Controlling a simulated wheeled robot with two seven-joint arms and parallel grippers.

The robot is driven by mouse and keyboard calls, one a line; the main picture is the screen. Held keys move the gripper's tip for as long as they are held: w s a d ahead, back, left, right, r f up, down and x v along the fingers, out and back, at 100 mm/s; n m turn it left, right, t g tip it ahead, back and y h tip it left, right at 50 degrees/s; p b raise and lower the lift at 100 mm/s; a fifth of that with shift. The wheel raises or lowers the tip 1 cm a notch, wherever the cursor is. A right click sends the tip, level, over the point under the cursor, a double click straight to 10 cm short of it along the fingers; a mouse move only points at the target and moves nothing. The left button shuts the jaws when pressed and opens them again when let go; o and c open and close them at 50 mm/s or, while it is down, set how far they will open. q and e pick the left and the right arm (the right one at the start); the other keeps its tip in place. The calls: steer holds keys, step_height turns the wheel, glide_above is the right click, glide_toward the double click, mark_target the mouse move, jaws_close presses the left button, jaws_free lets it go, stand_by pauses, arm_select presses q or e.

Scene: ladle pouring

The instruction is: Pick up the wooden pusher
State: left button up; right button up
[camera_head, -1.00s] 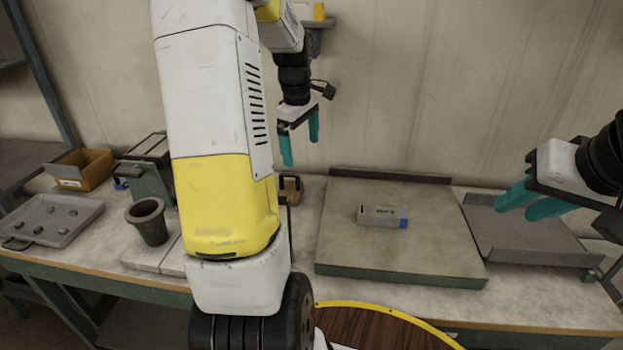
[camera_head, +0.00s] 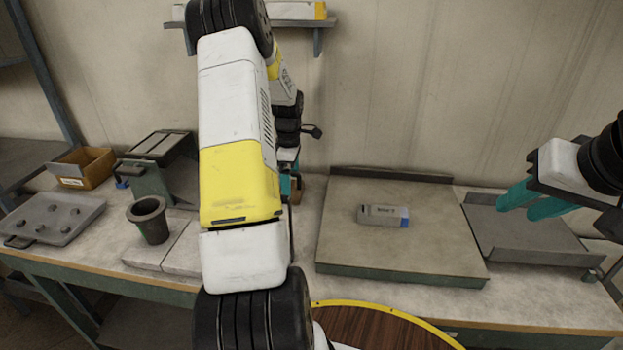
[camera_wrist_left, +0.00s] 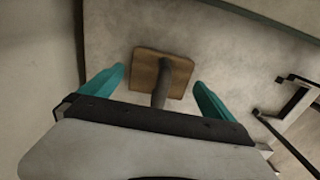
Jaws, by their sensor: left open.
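The wooden pusher shows in the left wrist view as a square wooden block (camera_wrist_left: 147,70) with a dark round handle rising toward the camera. My left gripper (camera_wrist_left: 160,88) is open, with one teal finger on each side of the handle. I cannot tell whether the fingers are level with the handle; no contact shows. In the head view the left gripper (camera_head: 288,186) is down at the back of the bench, largely hidden behind my left arm, and only a brown edge of the pusher (camera_head: 298,192) shows beside it. My right gripper (camera_head: 533,200) is open and empty above the right tray.
A grey box with a blue end (camera_head: 384,216) lies on the large raised plate (camera_head: 440,245). Left of my arm stand a dark crucible-like cup (camera_head: 150,220), a studded tray (camera_head: 50,220), a cardboard bin (camera_head: 82,167) and a green-grey machine (camera_head: 160,165). A wall shelf (camera_head: 322,22) is above.

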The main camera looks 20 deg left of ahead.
arm_select(q)
steer(key=shift+f, duration=0.55)
steer(key=c, duration=1.3)
steer(key=shift+r, duration=0.1)
steer(key=shift+c, duration=0.4)
steer(key=shift+r, duration=0.1)
